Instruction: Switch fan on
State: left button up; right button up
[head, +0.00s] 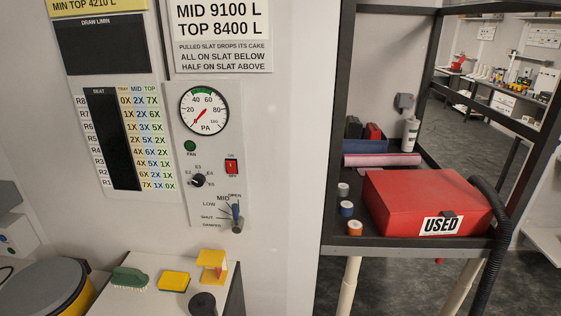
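A pale control panel (213,222) hangs on the wall left of centre in the head view. On it is a red rocker switch (231,167), with small labels above and below that are too small to read surely. I cannot tell which way the rocker is pressed. A green lamp (190,147) labelled FAN sits to its left and looks dark green. A round PA gauge (203,110) with a red needle is above. A black selector knob (198,181) and a damper lever (237,214) with a blue handle are below. Neither gripper is in view.
A bench (153,295) with a green brush (130,278), a yellow sponge (173,281) and a yellow stand (212,265) lies below the panel. A dark shelf at right holds a red USED case (425,203) with a black hose (497,240). The wall before the panel is unobstructed.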

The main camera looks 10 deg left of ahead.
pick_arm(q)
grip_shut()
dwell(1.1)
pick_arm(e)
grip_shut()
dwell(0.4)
